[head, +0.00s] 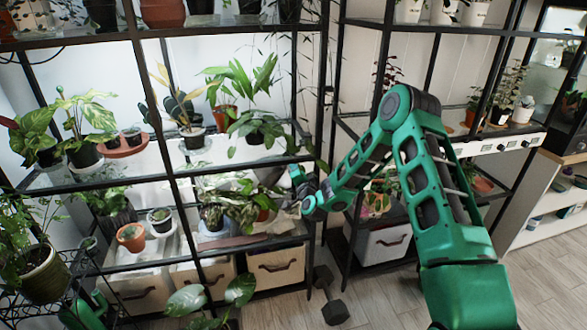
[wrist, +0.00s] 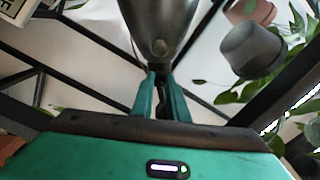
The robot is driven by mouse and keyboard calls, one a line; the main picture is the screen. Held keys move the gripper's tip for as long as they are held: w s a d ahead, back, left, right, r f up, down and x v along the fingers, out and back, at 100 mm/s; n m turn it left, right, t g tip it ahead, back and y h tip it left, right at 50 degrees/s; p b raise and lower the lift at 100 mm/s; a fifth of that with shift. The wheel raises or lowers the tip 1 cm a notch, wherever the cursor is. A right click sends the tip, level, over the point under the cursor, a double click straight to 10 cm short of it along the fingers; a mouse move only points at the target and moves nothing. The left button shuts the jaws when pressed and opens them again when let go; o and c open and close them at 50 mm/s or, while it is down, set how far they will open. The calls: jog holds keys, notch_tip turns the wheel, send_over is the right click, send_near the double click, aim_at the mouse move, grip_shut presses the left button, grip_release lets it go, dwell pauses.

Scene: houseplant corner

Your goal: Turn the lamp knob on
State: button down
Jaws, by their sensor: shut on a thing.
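In the wrist view, a grey metallic lamp body (wrist: 158,22) comes down from the top edge and narrows towards my fingertips. A small round spot shows on its lower face. My gripper (wrist: 161,78) is right below it, with its two green fingers shut on a small dark part, which I take to be the lamp knob (wrist: 161,82). The fingers hide most of this part, so its turn position cannot be seen.
A grey pot (wrist: 252,50) hangs into the wrist view at the right, with leaves around it. Black shelf posts and potted plants (head: 257,130) crowd the arm. A white panel with dials (head: 500,145) is on the right rack. A dumbbell (head: 330,295) lies on the floor.

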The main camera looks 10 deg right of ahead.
jog(key=shift+d+m, duration=0.1)
jog(key=shift+m, duration=3.6)
jog(key=shift+w+r, duration=0.1)
jog(key=c, duration=1.7)
grip_release()
jog(key=shift+c, duration=0.2)
